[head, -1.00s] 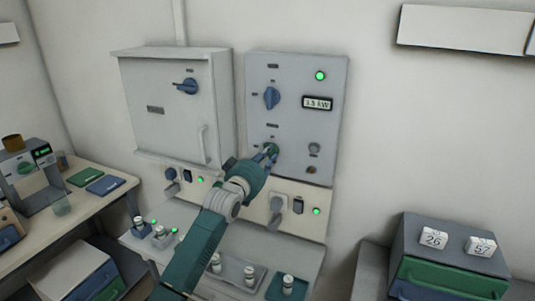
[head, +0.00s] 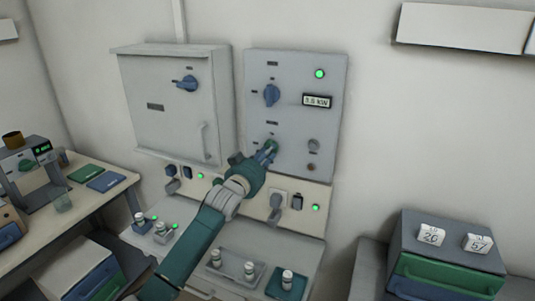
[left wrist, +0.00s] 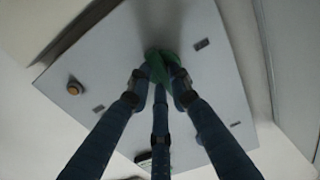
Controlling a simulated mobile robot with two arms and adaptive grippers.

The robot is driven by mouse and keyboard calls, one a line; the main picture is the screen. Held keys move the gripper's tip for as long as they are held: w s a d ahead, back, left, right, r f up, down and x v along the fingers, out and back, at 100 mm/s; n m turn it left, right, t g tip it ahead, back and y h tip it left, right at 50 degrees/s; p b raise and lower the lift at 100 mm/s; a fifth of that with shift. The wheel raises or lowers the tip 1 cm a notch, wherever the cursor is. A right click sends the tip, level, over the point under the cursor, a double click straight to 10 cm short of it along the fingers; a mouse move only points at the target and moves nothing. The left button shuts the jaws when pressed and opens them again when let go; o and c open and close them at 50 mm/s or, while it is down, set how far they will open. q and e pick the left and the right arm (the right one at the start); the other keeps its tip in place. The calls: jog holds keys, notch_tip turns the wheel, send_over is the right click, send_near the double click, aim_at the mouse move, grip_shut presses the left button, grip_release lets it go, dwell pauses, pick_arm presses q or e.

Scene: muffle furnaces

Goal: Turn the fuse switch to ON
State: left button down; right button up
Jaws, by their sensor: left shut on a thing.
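A grey control panel (head: 325,130) on the wall carries a blue rotary switch (head: 271,95) and, below it, a green knob (head: 271,144). My left gripper (head: 267,153) is at the green knob, its fingers shut around it. In the left wrist view the gripper (left wrist: 160,76) has its blue fingers closed in on the green knob (left wrist: 158,60), which they partly hide. Another blue rotary switch (head: 187,84) is on the grey cabinet to the left. The labels are too small to read, so I cannot tell which one is the fuse switch. My right gripper is not in view.
The panel has a lit green lamp (head: 319,74) and a power display (head: 317,100). Sockets and plugs (head: 278,203) line the strip below. A bench holds small jars on trays (head: 238,268). A drawer unit (head: 452,250) stands at the right.

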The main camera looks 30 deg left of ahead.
pick_arm(q)
jog(key=shift+f, duration=0.1)
jog(key=c, duration=1.6)
grip_release()
jog(key=shift+o, duration=0.2)
jog(key=s, duration=1.2)
jog(key=shift+d, duration=0.3)
jog(key=shift+f, duration=0.1)
